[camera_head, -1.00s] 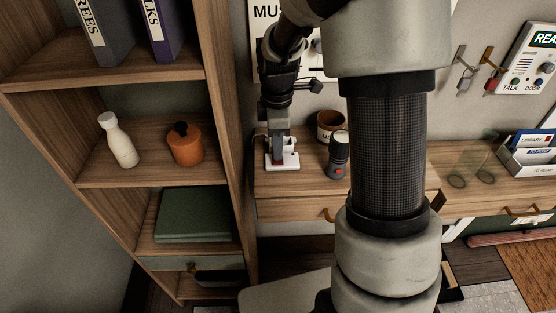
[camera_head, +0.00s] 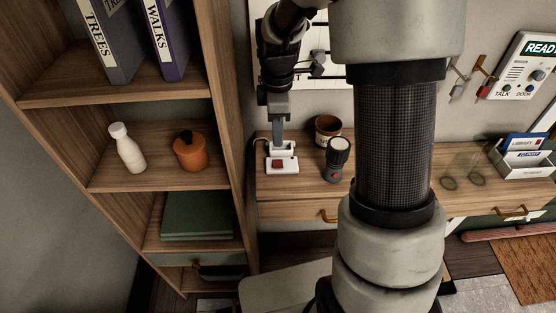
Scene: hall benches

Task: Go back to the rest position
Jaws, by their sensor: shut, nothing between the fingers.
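My gripper (camera_head: 277,142) hangs fingers-down at the end of my arm, over the left part of the wooden bench top. It is shut and empty. Just below its fingertips is a small white device (camera_head: 289,165) with a red patch, seemingly a switch, on its front. The fingertips overlap the back of this device in the picture; I cannot tell whether they touch it. My arm's thick column covers the middle right of the view.
A dark torch (camera_head: 335,160) stands right of the white device, with a brown pot (camera_head: 327,129) behind. The shelf unit (camera_head: 236,150) at left holds a white bottle (camera_head: 128,148), an orange jar (camera_head: 190,151) and binders (camera_head: 107,40).

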